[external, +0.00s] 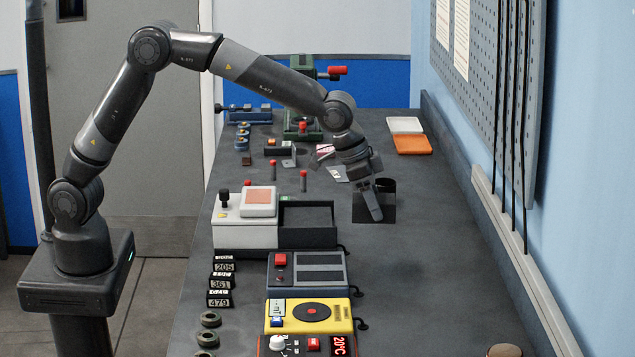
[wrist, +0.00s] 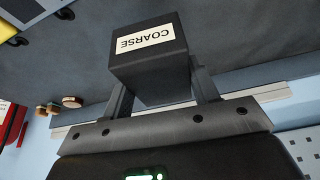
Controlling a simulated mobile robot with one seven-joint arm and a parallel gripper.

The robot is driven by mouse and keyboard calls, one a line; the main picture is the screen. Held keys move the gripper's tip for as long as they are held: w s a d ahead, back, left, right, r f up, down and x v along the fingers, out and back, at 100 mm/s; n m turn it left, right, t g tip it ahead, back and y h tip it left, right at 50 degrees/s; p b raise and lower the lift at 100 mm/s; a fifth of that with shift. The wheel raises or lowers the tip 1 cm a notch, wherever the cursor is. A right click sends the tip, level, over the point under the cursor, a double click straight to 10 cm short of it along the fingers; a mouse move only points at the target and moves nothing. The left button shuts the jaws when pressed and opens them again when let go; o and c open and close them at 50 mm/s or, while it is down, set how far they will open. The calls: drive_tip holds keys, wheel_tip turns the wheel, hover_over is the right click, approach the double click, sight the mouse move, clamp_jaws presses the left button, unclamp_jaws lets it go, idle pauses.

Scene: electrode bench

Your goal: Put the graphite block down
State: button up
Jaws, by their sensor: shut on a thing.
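The graphite block (wrist: 152,70) is a dark grey, nearly black block with a white label reading COARSE. In the wrist view it sits between the two fingers of my gripper (wrist: 160,98), which is shut on it. In the external view my gripper (external: 372,202) points down over the far right part of the bench, and the dark block (external: 388,212) shows around its finger, partly hidden by it. I cannot tell whether the block's underside touches the bench top or hangs just above it.
A white tray (external: 405,125) and an orange tray (external: 412,145) lie farther back. A white device with an open dark box (external: 307,225) stands to the left. The wall rail (external: 520,255) runs along the right.

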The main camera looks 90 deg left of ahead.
drive_tip(key=s+d, duration=0.3)
drive_tip(key=d, duration=1.7)
drive_tip(key=shift+n, duration=0.4)
drive_tip(key=w+a+f, duration=0.2)
drive_tip(key=w, duration=0.1)
drive_tip(key=w+a+f, duration=0.2)
drive_tip(key=w, duration=0.1)
drive_tip(key=w+a+f, duration=0.2)
drive_tip(key=w, duration=0.1)
drive_tip(key=shift+a+f, duration=0.3)
drive_tip(key=shift+a, duration=0.1)
drive_tip(key=shift+f, duration=2)
drive_tip(key=shift+f, duration=0.15)
drive_tip(key=o, duration=1.3)
